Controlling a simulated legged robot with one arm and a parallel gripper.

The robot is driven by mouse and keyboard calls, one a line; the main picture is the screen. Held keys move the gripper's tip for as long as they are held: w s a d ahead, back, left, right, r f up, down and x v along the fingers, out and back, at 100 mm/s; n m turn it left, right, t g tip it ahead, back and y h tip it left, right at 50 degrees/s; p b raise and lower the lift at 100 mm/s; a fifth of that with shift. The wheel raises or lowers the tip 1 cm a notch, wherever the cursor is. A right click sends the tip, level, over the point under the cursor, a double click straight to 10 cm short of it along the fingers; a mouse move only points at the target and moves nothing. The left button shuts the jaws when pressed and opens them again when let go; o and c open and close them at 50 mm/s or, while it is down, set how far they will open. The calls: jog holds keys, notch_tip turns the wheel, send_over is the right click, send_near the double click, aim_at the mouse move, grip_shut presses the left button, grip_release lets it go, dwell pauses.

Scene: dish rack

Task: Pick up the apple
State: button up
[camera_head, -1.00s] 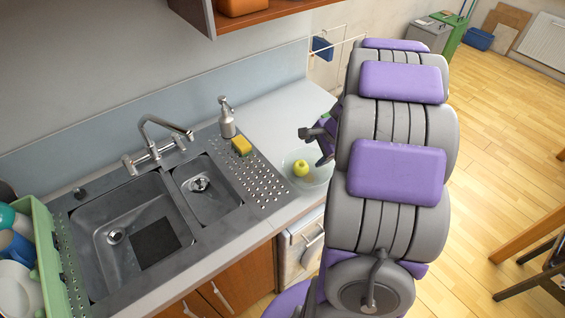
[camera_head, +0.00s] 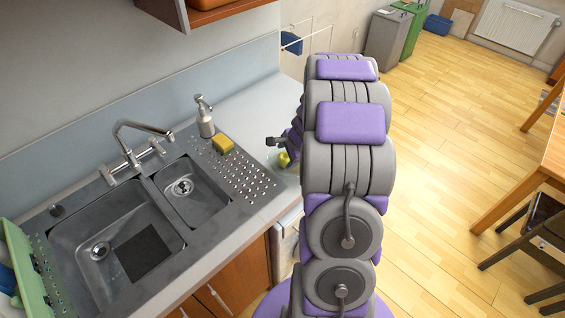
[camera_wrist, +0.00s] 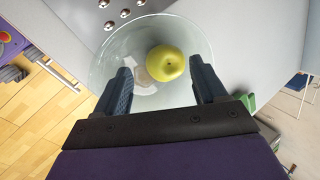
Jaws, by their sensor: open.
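The apple (camera_wrist: 165,63) is yellow-green and lies in a clear glass bowl (camera_wrist: 108,62) in the wrist view. In the head view the apple (camera_head: 283,159) is partly hidden by my gripper and arm. My gripper (camera_wrist: 160,75) is open, with one dark finger on each side of the apple in the wrist picture. The apple appears between and slightly beyond the fingertips. I cannot tell whether either finger touches it. Only one finger of my gripper (camera_head: 277,143) shows clearly in the head view.
The bowl stands on the counter right of the sink (camera_head: 110,240) and its perforated drainer. A yellow sponge (camera_head: 222,144) and a soap dispenser (camera_head: 204,117) stand left of my gripper. A green dish rack (camera_head: 25,270) is at far left. Free counter (camera_head: 250,105) lies behind.

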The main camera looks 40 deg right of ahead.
aim_at(285, 158)
jog(key=d+f, duration=0.1)
jog(key=w+d+f+b, duration=0.1)
jog(key=f, duration=0.1)
jog(key=w+d+f, duration=0.1)
jog(key=f, duration=0.1)
jog(key=shift+d, duration=0.25)
jog(key=shift+w+f, duration=0.15)
jog(key=shift+f, duration=0.1)
jog(key=shift+a+r, duration=0.15)
jog(key=shift+a, duration=0.4)
jog(key=shift+a+r, duration=0.15)
jog(key=shift+a, duration=0.4)
jog(key=shift+c, duration=0.4)
jog(key=shift+a, duration=0.2)
jog(key=shift+c, duration=1.4)
jog(key=shift+d, duration=0.25)
jog(key=shift+c, duration=0.9)
jog(key=shift+d+f, duration=0.2)
jog(key=shift+d, duration=0.45)
jog(key=shift+c, duration=1.2)
